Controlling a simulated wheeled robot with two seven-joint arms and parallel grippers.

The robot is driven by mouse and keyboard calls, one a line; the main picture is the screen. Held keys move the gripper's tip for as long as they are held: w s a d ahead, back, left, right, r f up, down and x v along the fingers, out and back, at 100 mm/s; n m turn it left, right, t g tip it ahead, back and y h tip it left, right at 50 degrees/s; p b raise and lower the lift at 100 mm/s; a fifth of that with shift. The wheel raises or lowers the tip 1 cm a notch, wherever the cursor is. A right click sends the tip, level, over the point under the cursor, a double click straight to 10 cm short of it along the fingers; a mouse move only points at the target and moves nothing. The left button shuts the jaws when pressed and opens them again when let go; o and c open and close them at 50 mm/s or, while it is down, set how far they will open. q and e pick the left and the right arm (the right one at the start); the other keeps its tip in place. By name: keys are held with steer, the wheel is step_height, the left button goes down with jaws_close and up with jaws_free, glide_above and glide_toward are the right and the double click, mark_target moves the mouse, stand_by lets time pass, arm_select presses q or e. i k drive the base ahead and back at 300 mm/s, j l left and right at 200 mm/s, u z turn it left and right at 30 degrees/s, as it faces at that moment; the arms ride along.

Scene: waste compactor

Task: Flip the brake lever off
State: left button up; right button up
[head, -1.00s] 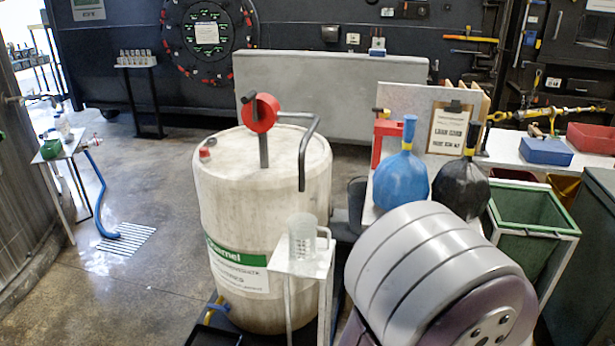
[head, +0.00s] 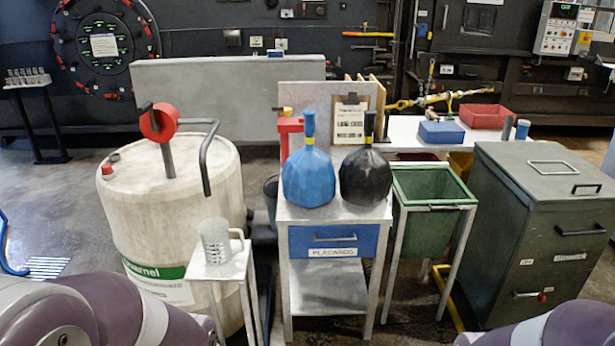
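No part in the head view is clearly marked as the brake lever. A small handle with a red tip (head: 541,296) sits low on the front of the dark green-grey bin (head: 500,215) at the right; I cannot tell whether it is the brake lever. Neither gripper shows; only purple and grey links of my arms show at the bottom left and bottom right corners.
A white barrel (head: 170,230) with a red hand pump (head: 158,122) stands left. A small stand holds a clear jug (head: 214,240). A cabinet (head: 332,241) carries blue (head: 309,178) and black (head: 365,178) bags. A green open bin (head: 432,188) stands right of it.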

mark_target(542, 299)
steer(key=z, duration=1.35)
steer(key=i+l, duration=0.5)
steer(key=i, duration=0.15)
steer(key=i+l, duration=0.5)
steer(key=i, duration=0.15)
steer(key=i+l, duration=0.5)
steer(key=i+l+z, duration=0.1)
steer(key=i+l, duration=0.4)
steer(key=i, duration=0.25)
